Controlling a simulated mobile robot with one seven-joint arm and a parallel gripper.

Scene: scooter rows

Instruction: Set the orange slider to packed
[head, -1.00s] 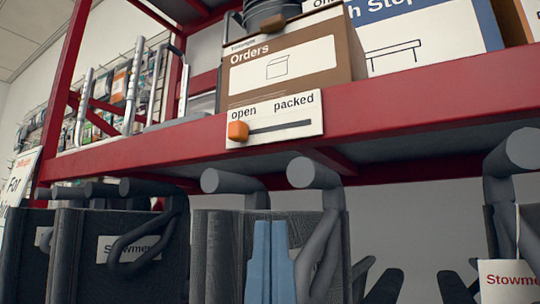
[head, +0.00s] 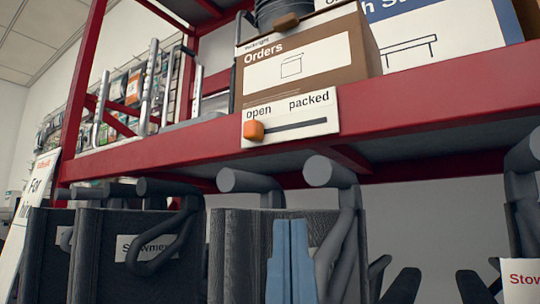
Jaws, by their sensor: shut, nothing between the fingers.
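The orange slider (head: 254,130) sits at the left end of a dark slot (head: 300,125) on a white label plate (head: 330,110), under the word "open". The word "packed" is printed at the plate's right. The plate is on the front of a red shelf beam, below a brown "Orders" box (head: 355,55). My gripper (head: 290,222) shows as two light blue fingers pointing up at the bottom centre. They are close together, shut and empty. The fingertips are below the slider and a little to its right, apart from it. The rest of the arm is out of view.
The red shelf beam (head: 430,110) crosses the view. Grey handlebars (head: 250,181) and dark scooter parts (head: 100,250) stand below it, close around my gripper. A blue-and-white box (head: 460,40) is right of the brown box. A white sign (head: 35,210) stands at left.

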